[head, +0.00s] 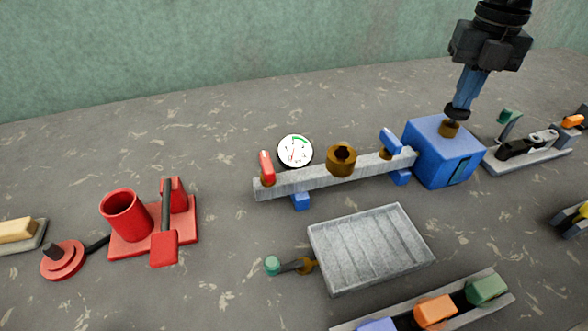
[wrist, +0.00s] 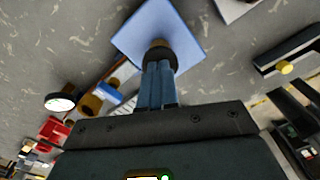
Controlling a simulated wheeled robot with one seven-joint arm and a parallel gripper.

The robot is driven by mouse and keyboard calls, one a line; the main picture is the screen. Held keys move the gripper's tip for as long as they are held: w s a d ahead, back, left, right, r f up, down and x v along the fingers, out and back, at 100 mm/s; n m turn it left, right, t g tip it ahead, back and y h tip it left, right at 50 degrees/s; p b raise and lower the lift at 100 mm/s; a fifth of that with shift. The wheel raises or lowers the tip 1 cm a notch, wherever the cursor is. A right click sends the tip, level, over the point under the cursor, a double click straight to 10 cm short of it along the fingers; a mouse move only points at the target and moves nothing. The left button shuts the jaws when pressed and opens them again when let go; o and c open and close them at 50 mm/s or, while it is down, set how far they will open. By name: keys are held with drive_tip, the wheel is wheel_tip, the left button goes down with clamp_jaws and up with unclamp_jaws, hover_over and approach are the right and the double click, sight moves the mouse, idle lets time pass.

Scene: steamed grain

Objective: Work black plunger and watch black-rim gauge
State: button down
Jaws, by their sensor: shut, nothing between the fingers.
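The black plunger (head: 457,113) stands above a brass collar on top of the blue box (head: 432,150). My gripper (head: 464,98) is directly above it with blue fingers shut and empty, the tips at or very near the plunger's top. In the wrist view the closed fingertips (wrist: 159,66) overlap the dark round plunger head (wrist: 161,50), so contact is hard to judge. The black-rim gauge (head: 295,150) has a white face with a green arc at upper right. Its thin reddish needle appears to point downward, outside the green. The gauge also shows in the wrist view (wrist: 60,101).
A grey pipe bar (head: 325,177) with a brass fitting (head: 341,160), a red lever (head: 266,165) and a blue lever (head: 391,141) joins the box. A ribbed grey tray (head: 370,250) lies in front. A red stand (head: 125,215) is left; a grey clamp fixture (head: 525,146) is right.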

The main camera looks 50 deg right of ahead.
wheel_tip(320, 180, up, 8)
drive_tip(key=p, duration=0.2)
drive_tip(key=shift+f+p, duration=0.25)
drive_tip(key=shift+p, duration=0.15)
idle(1.3)
